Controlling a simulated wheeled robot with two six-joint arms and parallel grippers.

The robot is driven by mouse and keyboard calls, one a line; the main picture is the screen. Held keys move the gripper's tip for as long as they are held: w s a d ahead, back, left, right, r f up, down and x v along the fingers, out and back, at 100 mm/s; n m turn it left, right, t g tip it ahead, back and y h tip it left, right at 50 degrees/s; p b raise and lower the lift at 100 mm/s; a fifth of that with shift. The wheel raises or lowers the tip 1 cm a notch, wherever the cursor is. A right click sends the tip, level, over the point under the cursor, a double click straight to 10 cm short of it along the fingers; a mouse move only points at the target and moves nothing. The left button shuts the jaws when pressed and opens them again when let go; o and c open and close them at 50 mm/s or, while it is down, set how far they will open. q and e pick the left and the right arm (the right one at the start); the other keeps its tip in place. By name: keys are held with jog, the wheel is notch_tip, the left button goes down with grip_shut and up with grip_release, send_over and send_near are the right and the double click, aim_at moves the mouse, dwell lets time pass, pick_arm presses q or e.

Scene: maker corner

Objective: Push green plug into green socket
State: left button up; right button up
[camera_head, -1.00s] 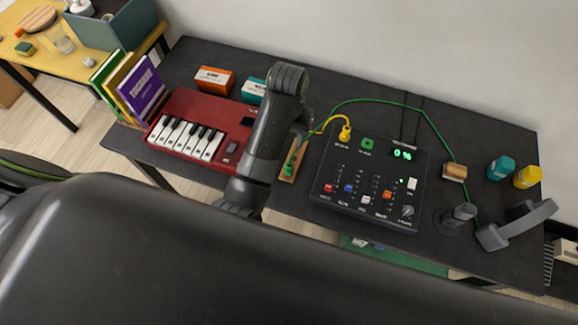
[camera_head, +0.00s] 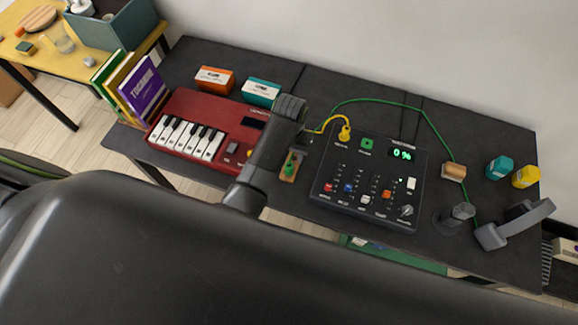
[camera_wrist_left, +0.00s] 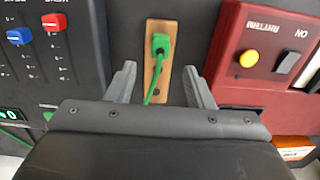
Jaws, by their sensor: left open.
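The green plug (camera_head: 290,169) lies on a small wooden strip between the red keyboard and the black mixer. In the left wrist view the plug (camera_wrist_left: 161,43) sits on the strip (camera_wrist_left: 152,80), its green cable running toward me. My left gripper (camera_wrist_left: 160,82) is open, its two fingers either side of the cable and short of the plug, with nothing held. In the head view my left arm's wrist hides most of the gripper. The green socket (camera_head: 367,145) is on the mixer's upper panel, with nothing in it. My right gripper is out of view.
The black mixer (camera_head: 325,186) has a yellow plug (camera_head: 345,133) in its top left. The red keyboard (camera_head: 195,105) is left of the strip. The green cable (camera_head: 400,103) arcs behind the mixer.

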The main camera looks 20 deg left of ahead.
aim_at(289, 165)
pick_arm(q)
jog(key=shift+f, duration=1.25)
jog(key=f, duration=0.2)
jog(key=f+p, duration=0.1)
jog(key=f, duration=0.1)
jog(key=shift+s, duration=0.35)
jog(key=shift+f, duration=0.55)
jog(key=c, duration=1)
